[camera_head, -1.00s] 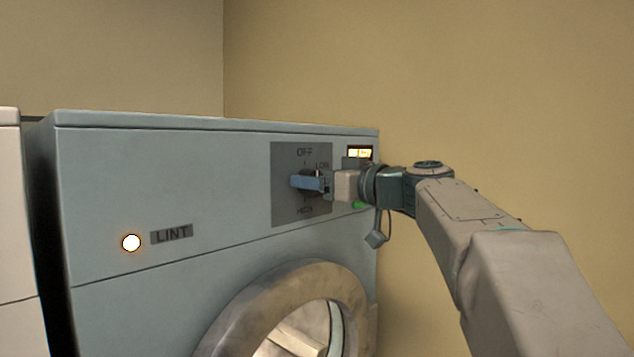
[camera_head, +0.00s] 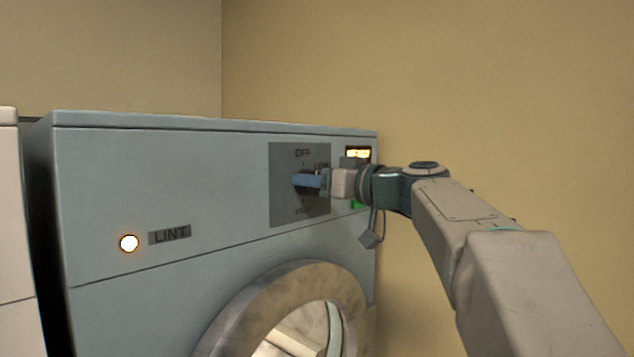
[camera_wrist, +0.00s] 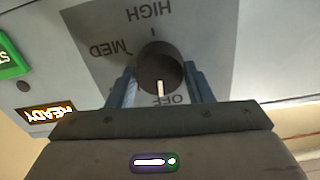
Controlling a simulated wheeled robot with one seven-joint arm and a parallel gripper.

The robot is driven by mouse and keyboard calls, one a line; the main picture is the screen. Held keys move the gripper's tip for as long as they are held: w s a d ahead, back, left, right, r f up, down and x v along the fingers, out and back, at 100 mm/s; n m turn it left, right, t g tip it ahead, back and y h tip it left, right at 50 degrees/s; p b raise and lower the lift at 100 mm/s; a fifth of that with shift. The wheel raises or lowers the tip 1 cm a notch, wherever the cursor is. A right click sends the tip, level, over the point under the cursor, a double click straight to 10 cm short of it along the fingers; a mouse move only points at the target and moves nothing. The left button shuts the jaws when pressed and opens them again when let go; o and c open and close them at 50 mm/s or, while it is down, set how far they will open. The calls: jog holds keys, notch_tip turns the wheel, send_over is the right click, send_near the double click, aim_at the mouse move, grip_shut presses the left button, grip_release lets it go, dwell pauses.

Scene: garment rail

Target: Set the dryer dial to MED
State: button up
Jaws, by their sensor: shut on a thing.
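The dryer dial (camera_wrist: 161,68) is a dark round knob with a white pointer line. In the wrist view, which shows the panel upside down, the line points toward the OFF label (camera_wrist: 170,98). The MED label (camera_wrist: 110,48) is at the left of the dial and HIGH (camera_wrist: 149,14) is above it. My gripper (camera_wrist: 161,88) is shut on the dial, with one blue finger on each side of it. In the head view my gripper (camera_head: 308,180) covers most of the dial and the MED label. LOW cannot be read in the wrist view.
The dryer (camera_head: 100,190) has a lit LINT lamp (camera_head: 129,243) at the left and a round door (camera_head: 245,310) below the panel. A lit READY display (camera_wrist: 50,113) and a green button (camera_wrist: 10,58) are close beside the dial. A tan wall stands behind.

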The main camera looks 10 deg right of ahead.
jog(key=m+p, duration=0.2)
jog(key=m, duration=0.5)
jog(key=m+p, duration=0.2)
jog(key=m, duration=0.6)
jog(key=m+p, duration=0.3)
jog(key=m, duration=0.4)
jog(key=shift+w+d+f, duration=0.1)
jog(key=shift+d+f, duration=0.05)
jog(key=shift+f, duration=0.25)
jog(key=shift+m, duration=0.4)
jog(key=o, duration=1)
jog(key=shift+c, duration=0.2)
jog(key=shift+d, duration=0.1)
jog(key=p+v, duration=0.1)
jog(key=v, duration=1.2)
jog(key=shift+s+d+p, duration=0.2)
jog(key=shift+s+p, duration=0.15)
jog(key=shift+a, duration=0.1)
